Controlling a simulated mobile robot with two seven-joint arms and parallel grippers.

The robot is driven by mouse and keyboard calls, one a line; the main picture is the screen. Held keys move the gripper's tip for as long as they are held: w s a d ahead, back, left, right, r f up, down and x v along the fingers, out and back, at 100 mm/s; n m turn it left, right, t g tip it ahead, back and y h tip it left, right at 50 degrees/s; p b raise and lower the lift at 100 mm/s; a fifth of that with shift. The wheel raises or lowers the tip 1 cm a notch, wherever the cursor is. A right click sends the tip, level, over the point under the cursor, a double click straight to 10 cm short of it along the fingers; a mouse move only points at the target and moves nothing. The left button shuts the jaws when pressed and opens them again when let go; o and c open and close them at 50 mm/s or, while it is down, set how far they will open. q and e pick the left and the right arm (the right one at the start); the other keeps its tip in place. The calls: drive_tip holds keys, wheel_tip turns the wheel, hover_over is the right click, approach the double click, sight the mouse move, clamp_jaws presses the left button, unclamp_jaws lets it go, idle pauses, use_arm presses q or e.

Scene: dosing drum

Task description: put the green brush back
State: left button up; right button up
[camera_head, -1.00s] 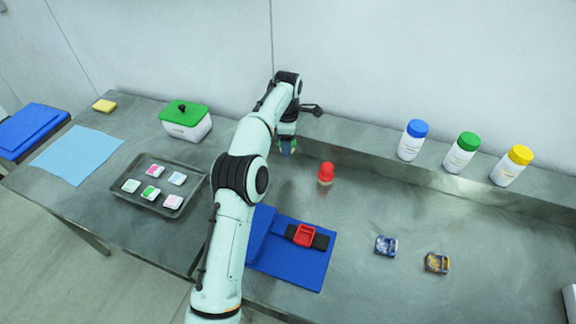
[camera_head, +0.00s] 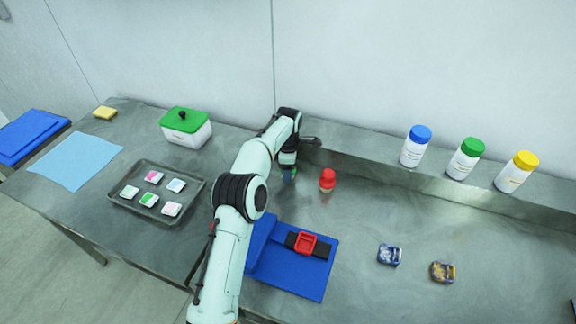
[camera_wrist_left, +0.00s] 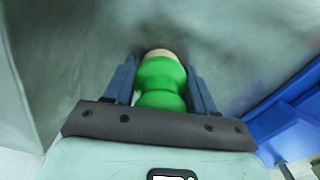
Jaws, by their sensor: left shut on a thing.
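My left gripper (camera_head: 288,175) is shut on the green brush (camera_wrist_left: 160,82). In the left wrist view the brush's rounded green handle sits between the two blue-grey fingers, with a pale tip at its far end. In the head view the gripper is low over the table near the back ledge, and the brush is mostly hidden by it. I cannot tell whether the brush touches the table. A red brush (camera_head: 327,179) stands upright just right of the gripper.
A blue mat (camera_head: 305,277) with a red-framed black item lies in front. Two small dark packets (camera_head: 389,254) lie to the right. Bottles with blue, green and yellow caps (camera_head: 463,160) stand on the back ledge. A tray (camera_head: 187,207) and a green-lidded box (camera_head: 188,130) are left.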

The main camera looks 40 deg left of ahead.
use_arm(q)
drive_tip(key=shift+f, duration=0.25)
drive_tip(key=o, duration=1)
drive_tip(key=shift+r, duration=0.2)
wheel_tip(320, 180, up, 13)
drive_tip(key=p, duration=0.3)
drive_tip(key=shift+r, duration=0.1)
use_arm(e)
drive_tip(key=w+r, duration=0.3)
drive_tip(key=r, duration=0.1)
drive_tip(key=shift+w, duration=0.2)
